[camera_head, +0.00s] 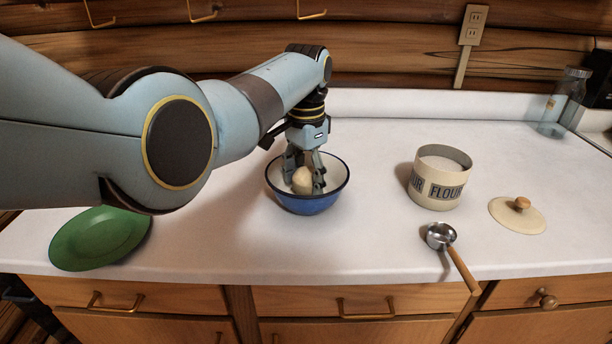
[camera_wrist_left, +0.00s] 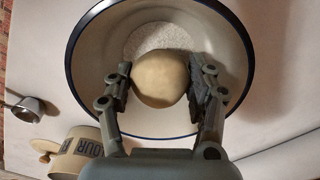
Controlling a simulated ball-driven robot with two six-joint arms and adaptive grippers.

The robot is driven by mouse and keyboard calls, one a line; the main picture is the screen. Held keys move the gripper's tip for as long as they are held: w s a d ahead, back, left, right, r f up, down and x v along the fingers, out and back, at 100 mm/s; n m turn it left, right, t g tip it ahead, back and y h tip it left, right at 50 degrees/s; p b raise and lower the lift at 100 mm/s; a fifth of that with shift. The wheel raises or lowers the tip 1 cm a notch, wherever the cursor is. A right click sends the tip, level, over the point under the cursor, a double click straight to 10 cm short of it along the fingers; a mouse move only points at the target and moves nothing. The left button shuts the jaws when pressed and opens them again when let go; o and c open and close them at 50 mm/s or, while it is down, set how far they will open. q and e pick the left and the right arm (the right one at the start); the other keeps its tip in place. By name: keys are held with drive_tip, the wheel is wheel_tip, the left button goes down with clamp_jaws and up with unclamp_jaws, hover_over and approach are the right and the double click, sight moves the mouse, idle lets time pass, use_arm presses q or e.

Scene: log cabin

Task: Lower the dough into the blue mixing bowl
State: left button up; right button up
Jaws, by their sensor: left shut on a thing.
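The blue mixing bowl (camera_head: 308,203) stands on the white counter near the middle, cream inside with a dark rim. It also fills much of the left wrist view (camera_wrist_left: 226,32). My left gripper (camera_head: 304,178) points down into the bowl and is shut on the pale ball of dough (camera_head: 302,182). In the left wrist view the dough (camera_wrist_left: 160,78) sits between the two finger pads, inside the bowl's rim. White flour (camera_wrist_left: 150,38) shows on the bowl's floor beyond it. I cannot tell whether the dough touches the bottom. My right gripper is not in view.
An open flour canister (camera_head: 437,186) stands right of the bowl, with its lid (camera_head: 518,215) farther right. A metal scoop (camera_head: 441,237) lies near the front edge. A green plate (camera_head: 99,240) lies at the left. A glass jar (camera_head: 563,105) stands at the back right.

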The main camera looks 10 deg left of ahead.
use_arm(q)
drive_tip(key=shift+f+b, duration=0.8)
drive_tip(key=shift+f, duration=0.45)
idle(0.4)
drive_tip(key=o, duration=1.3)
drive_tip(key=shift+o, duration=0.2)
